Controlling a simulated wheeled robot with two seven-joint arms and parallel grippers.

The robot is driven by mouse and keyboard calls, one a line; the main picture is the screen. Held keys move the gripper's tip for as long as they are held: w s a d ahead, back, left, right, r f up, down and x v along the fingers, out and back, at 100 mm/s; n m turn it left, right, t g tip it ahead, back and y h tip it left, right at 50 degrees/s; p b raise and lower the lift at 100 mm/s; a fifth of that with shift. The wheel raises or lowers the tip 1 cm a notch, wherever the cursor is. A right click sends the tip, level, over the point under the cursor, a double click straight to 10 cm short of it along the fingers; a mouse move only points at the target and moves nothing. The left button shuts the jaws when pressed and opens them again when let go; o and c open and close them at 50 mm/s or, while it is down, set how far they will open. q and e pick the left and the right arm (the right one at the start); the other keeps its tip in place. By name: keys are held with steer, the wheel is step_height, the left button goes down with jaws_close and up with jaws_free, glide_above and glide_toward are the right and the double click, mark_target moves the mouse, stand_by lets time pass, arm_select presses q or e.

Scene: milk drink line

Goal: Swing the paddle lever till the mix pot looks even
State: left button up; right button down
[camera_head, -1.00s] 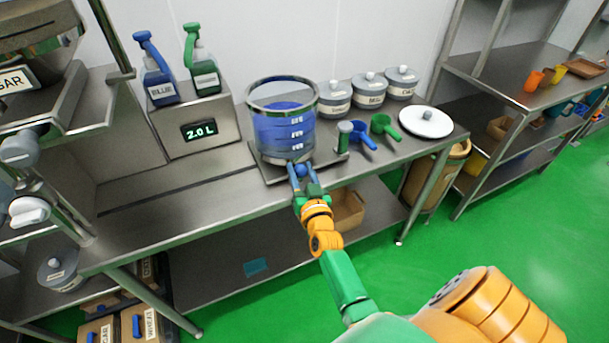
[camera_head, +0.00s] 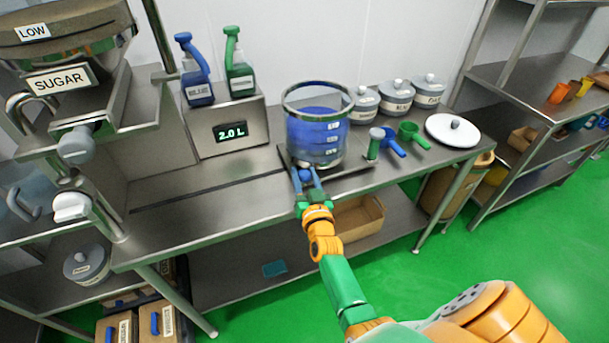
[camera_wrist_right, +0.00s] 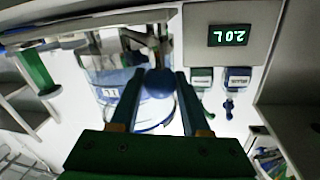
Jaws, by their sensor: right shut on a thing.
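The mix pot (camera_head: 318,135) is a clear round vessel with blue contents and white labels, standing on a dark flat base on the steel bench. The blue looks even from outside, though I cannot see the whole inside. The paddle lever's blue ball knob (camera_wrist_right: 160,83) is at the pot's front, low down. My right gripper (camera_head: 305,175) is shut on this knob, below and slightly left of the pot's middle in the head view. In the right wrist view its two fingers (camera_wrist_right: 158,95) flank the knob. The lever's arm is mostly hidden. My left gripper is not in view.
Lidded jars (camera_head: 397,98) stand behind. A 2.0 L display box (camera_head: 228,128) carries two spray bottles. The bench left of the pot is clear.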

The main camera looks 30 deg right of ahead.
mark_target(305, 181)
steer(key=shift+c, duration=1.9)
jaws_free()
steer(key=shift+w, duration=0.1)
steer(key=v, duration=0.7)
steer(key=shift+a, duration=0.1)
